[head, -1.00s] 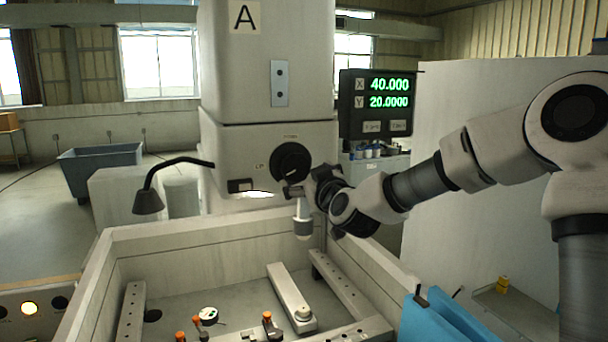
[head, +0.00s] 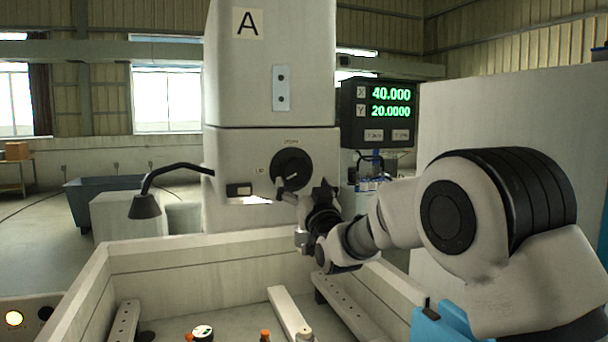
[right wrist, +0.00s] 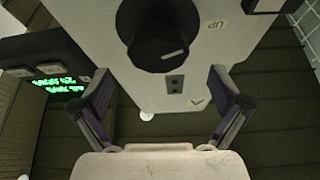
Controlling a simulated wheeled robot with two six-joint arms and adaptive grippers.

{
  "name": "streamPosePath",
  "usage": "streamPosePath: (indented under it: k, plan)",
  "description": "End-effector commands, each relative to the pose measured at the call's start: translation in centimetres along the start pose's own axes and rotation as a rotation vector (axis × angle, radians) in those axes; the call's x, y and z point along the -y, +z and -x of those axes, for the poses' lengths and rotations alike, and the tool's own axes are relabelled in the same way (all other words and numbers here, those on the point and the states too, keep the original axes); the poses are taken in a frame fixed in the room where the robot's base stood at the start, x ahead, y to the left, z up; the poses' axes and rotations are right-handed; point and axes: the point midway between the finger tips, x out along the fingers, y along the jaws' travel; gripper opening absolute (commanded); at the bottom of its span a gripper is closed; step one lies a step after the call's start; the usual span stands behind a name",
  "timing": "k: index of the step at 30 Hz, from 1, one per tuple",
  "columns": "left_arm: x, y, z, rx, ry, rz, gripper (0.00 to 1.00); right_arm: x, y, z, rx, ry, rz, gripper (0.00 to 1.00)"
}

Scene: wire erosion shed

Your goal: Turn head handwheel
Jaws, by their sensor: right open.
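The head handwheel (head: 291,168) is a round black knob with a light pointer mark, on the front of the pale machine head (head: 240,160). In the right wrist view the knob (right wrist: 158,35) is at the top, above and between the two finger pads. My right gripper (head: 300,190) is just below and to the right of the knob in the head view. In the right wrist view its fingers (right wrist: 162,80) are spread wide with nothing between them. I cannot tell whether a fingertip touches the knob. My left gripper is not in view.
A black lamp (head: 146,205) on a bent arm is at the left. The pale tank (head: 190,262) below holds rails and small fixtures. A large pale panel (head: 480,115) stands at the right.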

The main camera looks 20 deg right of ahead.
Motion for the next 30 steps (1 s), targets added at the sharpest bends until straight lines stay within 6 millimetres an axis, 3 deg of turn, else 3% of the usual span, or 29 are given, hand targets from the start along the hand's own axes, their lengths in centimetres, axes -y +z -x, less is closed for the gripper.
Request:
streamPosePath:
  k: [1,7,17,18,21,23,27,30]
  plan:
    - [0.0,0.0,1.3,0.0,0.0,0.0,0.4,0.0,-0.6,-1.3,0.0,0.001,0.0,0.99]
    - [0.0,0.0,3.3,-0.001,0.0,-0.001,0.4,0.0,-0.5,-4.9,0.0,0.001,0.0,0.99]
    - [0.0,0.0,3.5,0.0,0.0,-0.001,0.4,-0.1,-0.1,-5.9,0.0,0.002,0.0,0.99]
    - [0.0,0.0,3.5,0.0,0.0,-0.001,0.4,-0.1,-0.1,-5.9,0.0,0.002,0.0,0.92]
    - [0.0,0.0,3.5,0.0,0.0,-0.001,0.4,-0.1,-0.1,-5.9,0.0,0.002,0.0,0.57]
    - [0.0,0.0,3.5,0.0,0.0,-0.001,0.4,-0.1,-0.1,-5.9,0.0,0.002,0.0,0.39]
    - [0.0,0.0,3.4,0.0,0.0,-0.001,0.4,-0.1,-0.1,-5.9,0.0,0.003,-0.002,0.39]
    - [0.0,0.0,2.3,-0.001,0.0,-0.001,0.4,-0.1,0.3,-5.7,0.0,0.022,-0.048,0.39]
